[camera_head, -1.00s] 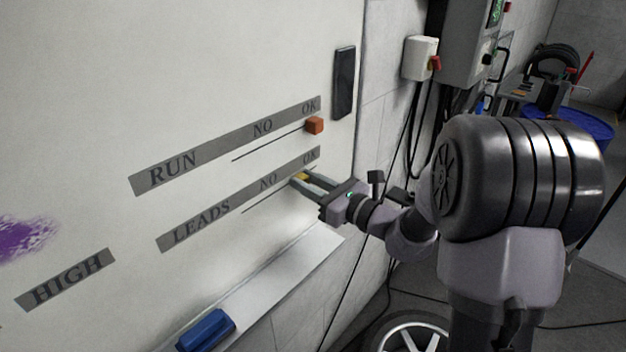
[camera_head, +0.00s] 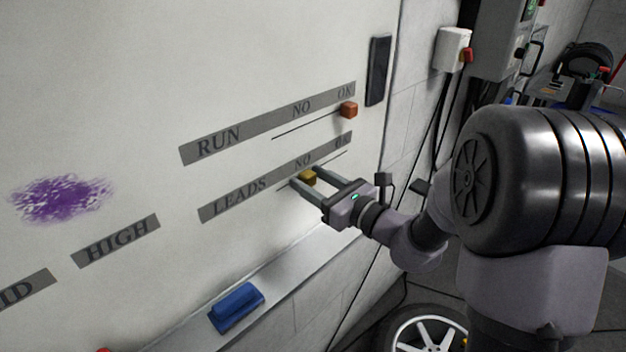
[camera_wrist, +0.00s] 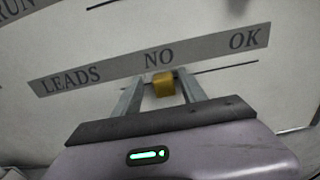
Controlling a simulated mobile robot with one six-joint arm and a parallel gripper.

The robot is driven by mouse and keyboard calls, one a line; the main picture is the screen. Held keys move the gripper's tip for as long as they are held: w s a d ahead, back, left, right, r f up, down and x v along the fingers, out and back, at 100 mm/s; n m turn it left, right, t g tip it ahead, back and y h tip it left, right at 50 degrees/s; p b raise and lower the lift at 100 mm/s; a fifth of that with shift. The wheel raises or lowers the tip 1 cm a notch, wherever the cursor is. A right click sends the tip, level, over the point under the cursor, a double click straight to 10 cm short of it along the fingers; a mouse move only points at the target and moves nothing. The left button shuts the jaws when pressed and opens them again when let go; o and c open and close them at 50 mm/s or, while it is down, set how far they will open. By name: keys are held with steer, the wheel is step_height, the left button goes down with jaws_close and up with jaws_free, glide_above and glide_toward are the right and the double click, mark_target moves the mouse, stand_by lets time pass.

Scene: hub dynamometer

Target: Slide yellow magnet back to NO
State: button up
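The yellow magnet (camera_head: 308,177) sits on the whiteboard on the LEADS line, just under the word NO (camera_head: 303,160). In the wrist view the magnet (camera_wrist: 163,85) is below the right part of NO (camera_wrist: 158,59), well left of OK (camera_wrist: 244,39). My gripper (camera_head: 305,176) is at the board with one finger on each side of the magnet. In the wrist view my gripper (camera_wrist: 160,80) shows a gap between the left finger and the magnet. The right finger is close to the magnet's right side; contact cannot be told.
An orange magnet (camera_head: 348,110) sits near OK on the RUN line above. A black object (camera_head: 378,70) is on the board's right edge. A ledge (camera_head: 290,262) below holds a blue eraser (camera_head: 236,306). A purple scribble (camera_head: 62,198) marks the board at left.

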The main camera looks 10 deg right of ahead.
steer(key=v, duration=1.7)
steer(key=shift+s+d, duration=0.15)
steer(key=shift+s, duration=0.05)
